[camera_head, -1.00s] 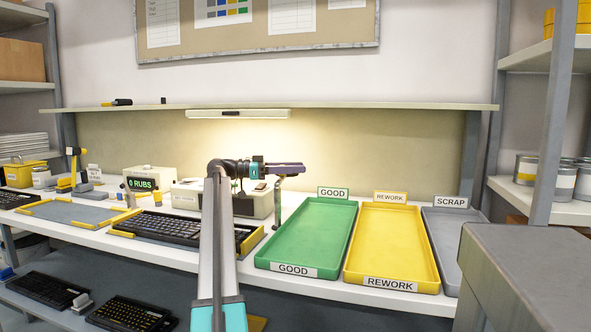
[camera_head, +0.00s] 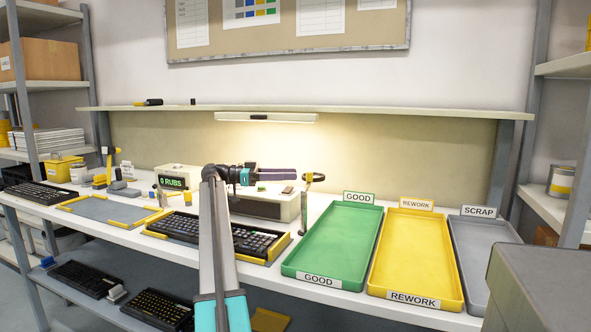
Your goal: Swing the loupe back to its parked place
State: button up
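The loupe (camera_head: 317,177) looks like a small dark ring near the top of a grey post, with a yellow part (camera_head: 309,178) beside it. The post (camera_head: 303,212) stands on the bench just left of the green tray. My gripper (camera_head: 294,174) points right from the end of my arm, at about the loupe's height. Its tip is just left of the yellow part in the picture. I cannot tell whether they touch, or whether the fingers are open or shut. No parked place can be made out.
A keyboard (camera_head: 245,240) lies in a yellow-cornered fixture below my arm. A green GOOD tray (camera_head: 335,240), a yellow REWORK tray (camera_head: 417,260) and a grey SCRAP tray (camera_head: 484,250) stand to the right. An empty grey mat (camera_head: 105,210) lies at left. A grey cabinet (camera_head: 545,290) fills the right front.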

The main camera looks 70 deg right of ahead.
jog(key=shift+p+v, duration=0.7)
jog(key=shift+v, duration=0.35)
